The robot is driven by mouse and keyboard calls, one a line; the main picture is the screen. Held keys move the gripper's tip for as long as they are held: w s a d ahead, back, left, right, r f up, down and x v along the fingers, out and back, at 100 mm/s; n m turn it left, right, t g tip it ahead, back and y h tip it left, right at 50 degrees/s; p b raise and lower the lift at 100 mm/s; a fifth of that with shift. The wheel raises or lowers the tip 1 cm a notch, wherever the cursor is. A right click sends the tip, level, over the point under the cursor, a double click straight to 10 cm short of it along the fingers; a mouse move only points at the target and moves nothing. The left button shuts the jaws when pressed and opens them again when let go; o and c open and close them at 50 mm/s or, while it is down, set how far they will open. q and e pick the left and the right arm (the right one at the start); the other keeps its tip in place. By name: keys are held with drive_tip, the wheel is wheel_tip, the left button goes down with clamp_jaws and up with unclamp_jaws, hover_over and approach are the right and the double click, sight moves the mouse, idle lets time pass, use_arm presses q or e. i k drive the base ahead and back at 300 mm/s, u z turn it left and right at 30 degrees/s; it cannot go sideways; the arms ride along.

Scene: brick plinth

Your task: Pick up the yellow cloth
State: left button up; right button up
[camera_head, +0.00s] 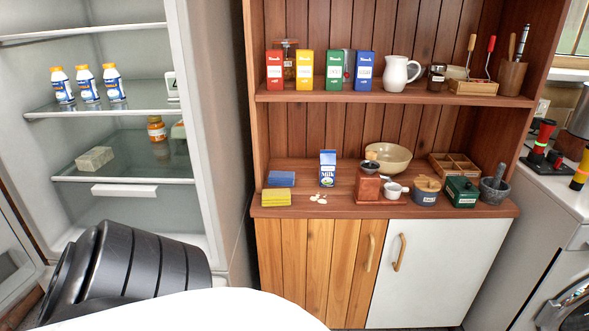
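The yellow cloth (276,198) lies folded near the front left corner of the wooden cabinet's counter (330,205). A folded blue cloth (281,179) lies just behind it. Nothing of mine touches the yellow cloth. A dark ribbed part of my arm shows at the lower left, well below and left of the cloth. Neither of my grippers shows.
Right of the cloth are small white pieces (318,198), a milk carton (327,168), a grinder (368,187) and a wooden bowl (388,157). A shelf (390,96) with boxes and a jug hangs above. An open fridge (205,120) stands left.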

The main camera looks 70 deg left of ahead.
sight(270, 197)
drive_tip(key=u, duration=1.85)
